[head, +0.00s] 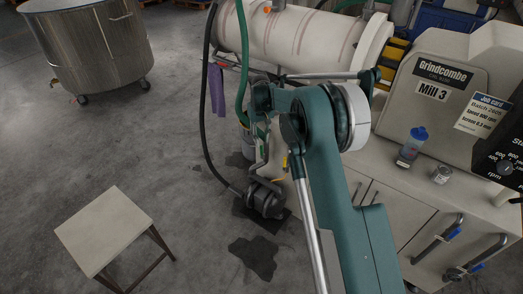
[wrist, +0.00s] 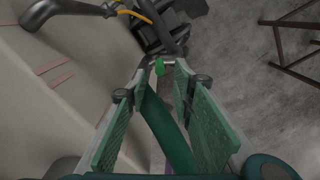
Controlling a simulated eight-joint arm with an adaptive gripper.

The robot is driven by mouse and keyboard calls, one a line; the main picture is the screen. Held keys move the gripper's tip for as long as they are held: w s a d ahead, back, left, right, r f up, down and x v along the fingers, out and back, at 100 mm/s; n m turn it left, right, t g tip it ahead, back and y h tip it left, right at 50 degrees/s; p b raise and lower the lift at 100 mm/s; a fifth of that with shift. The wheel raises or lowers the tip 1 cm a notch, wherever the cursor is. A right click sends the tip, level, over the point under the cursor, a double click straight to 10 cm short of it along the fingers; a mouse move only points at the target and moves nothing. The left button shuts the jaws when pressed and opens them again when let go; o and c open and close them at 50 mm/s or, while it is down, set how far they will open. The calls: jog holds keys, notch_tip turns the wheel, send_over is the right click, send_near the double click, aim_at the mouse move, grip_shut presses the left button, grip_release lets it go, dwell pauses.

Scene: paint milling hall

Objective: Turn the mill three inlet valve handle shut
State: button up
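The mill bears a "Mill 3" sign (head: 433,91) on its pale housing in the head view. In the wrist view, a small bright green handle (wrist: 160,66) sits by a short metal stub, beyond my fingertips and roughly in line with the gap between them. Whether it is the inlet valve handle is not certain from these frames. My gripper (wrist: 162,90) is open, its two green-padded fingers spread apart. A dark green hose (wrist: 167,135) shows between the fingers.
A dark pump (head: 264,199) stands on the floor beside the mill, with dark stains (head: 254,257) nearby. A stool (head: 103,228) stands at front left and a steel vat (head: 88,50) at back left. A cup (head: 412,145) and a jar (head: 441,174) stand on the mill's ledge.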

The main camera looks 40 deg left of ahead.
aim_at(261, 149)
jog(key=shift+f, duration=0.1)
dwell(0.3)
jog(key=shift+f+b, duration=0.9)
jog(key=shift+f, duration=2.9)
grip_shut()
